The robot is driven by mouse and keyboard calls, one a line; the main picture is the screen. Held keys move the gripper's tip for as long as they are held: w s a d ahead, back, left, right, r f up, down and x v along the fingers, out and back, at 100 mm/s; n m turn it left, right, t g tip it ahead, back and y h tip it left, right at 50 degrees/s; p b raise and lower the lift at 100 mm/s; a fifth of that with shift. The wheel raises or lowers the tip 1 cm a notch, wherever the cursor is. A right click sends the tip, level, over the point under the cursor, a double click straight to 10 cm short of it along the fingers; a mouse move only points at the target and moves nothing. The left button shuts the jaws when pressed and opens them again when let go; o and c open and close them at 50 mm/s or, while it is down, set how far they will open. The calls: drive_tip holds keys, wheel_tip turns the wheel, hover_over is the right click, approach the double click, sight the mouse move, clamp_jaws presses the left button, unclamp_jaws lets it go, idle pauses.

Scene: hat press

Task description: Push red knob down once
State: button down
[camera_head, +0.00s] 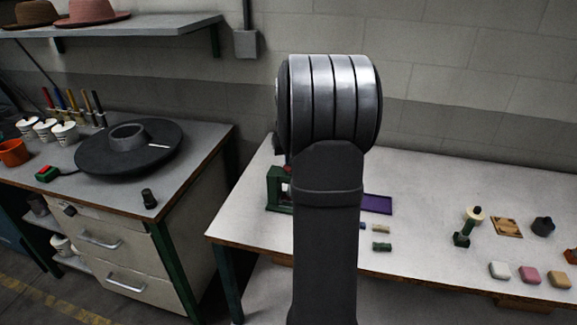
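My own arm stands upright in the middle of the head view and hides much of the right table. My gripper is not visible. A green frame (275,191), perhaps a small press, stands on the right table's left part, half hidden behind my arm. A small reddish patch shows at its edge, but I cannot tell whether it is a knob. A small green box with a red top (46,172) sits on the left bench near its front edge.
A dark round disc (95,160) with a grey ring (128,137) lies on the left bench near white cups and a dark knob (149,198). The right table (420,185) holds a purple tray (377,204), a green stand (462,238) and coloured blocks (530,275). Hats lie on a shelf (150,27).

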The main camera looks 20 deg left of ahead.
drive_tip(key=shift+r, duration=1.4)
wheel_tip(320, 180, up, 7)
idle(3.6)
